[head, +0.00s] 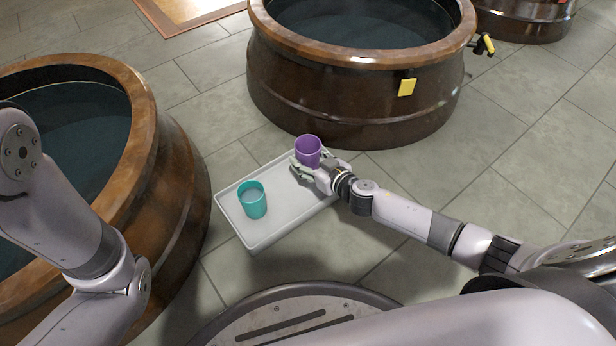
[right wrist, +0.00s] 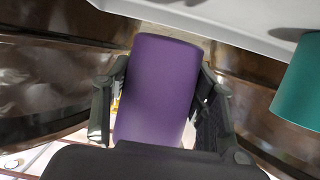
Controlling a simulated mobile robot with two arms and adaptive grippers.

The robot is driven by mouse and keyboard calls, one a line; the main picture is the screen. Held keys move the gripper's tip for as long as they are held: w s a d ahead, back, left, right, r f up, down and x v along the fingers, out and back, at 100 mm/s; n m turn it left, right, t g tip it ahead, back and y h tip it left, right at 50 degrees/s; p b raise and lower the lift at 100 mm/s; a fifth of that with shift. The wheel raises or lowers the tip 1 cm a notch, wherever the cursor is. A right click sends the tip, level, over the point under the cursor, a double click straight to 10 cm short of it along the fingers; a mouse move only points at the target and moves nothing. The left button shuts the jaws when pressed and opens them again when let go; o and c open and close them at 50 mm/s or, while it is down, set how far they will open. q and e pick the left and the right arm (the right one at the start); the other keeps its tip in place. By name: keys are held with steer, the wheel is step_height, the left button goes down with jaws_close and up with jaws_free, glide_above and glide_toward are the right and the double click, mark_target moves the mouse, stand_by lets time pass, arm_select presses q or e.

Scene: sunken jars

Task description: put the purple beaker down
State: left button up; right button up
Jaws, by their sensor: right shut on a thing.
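The purple beaker (head: 308,150) is upright over the right end of a white tray (head: 290,226) in the head view. My right gripper (head: 307,168) is shut on it, with a finger on each side. In the right wrist view the purple beaker (right wrist: 157,88) fills the space between the fingers. I cannot tell whether its bottom touches the tray. A teal beaker (head: 252,200) stands on the tray's left part. It also shows at the right edge of the right wrist view (right wrist: 300,85). My left gripper is out of view; only its arm shows.
A large brown jar (head: 180,190) sunk with dark liquid stands at the left. Another jar (head: 300,95) with a yellow tag (head: 407,87) and a tap (head: 484,44) stands behind the tray. The grey tiled floor right of the tray is clear apart from my right arm.

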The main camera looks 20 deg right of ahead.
steer(key=shift+f+b, duration=1.9)
steer(key=shift+f, duration=0.55)
steer(key=shift+f, duration=0.2)
steer(key=o, duration=1.3)
